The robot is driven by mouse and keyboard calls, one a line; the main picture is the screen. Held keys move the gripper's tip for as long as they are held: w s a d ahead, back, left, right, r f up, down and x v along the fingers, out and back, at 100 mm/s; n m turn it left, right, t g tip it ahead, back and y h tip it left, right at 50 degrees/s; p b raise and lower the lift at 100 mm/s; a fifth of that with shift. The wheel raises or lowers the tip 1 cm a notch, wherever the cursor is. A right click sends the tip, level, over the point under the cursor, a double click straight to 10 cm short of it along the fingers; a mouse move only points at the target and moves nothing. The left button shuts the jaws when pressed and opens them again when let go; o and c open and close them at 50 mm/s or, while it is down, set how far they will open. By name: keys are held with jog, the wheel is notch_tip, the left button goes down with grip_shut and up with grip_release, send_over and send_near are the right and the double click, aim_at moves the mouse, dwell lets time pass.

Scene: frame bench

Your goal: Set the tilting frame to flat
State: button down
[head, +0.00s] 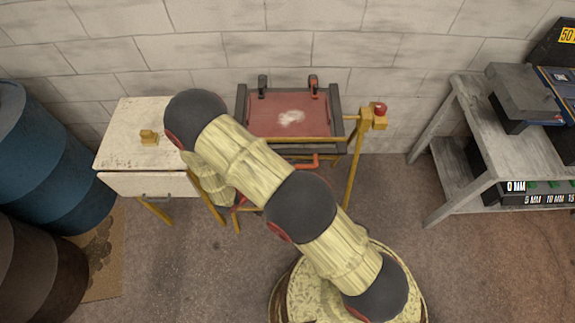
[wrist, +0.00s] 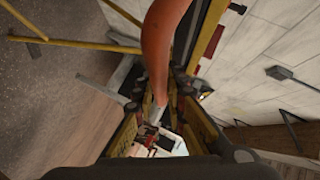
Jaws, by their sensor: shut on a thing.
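The tilting frame (head: 337,118) stands against the wall in the head view, a dark border around a red panel (head: 262,112) with a pale patch. Its exact tilt is hard to tell from above. An orange bar (head: 305,161) shows below its front edge, partly hidden by my arm. In the wrist view a curved orange bar (wrist: 163,50) runs from the top down between the fingers of my gripper (wrist: 168,98). The gripper is shut on this bar. In the head view the gripper is hidden behind my arm, below the frame's front left.
A white cabinet (head: 120,150) with a small yellow block (head: 149,137) stands left of the frame. Blue (head: 45,150) and dark barrels are at far left. A red knob (head: 380,108) sits on a yellow post at the frame's right. A grey shelf bench (head: 465,125) stands right; floor between is clear.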

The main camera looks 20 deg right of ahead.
jog(key=shift+w+a+r, duration=0.1)
jog(key=shift+w+r, duration=0.15)
jog(key=shift+r, duration=0.3)
jog(key=c, duration=2.1)
grip_release()
jog(key=shift+s+f, duration=0.1)
jog(key=shift+s, duration=0.05)
jog(key=v, duration=1.2)
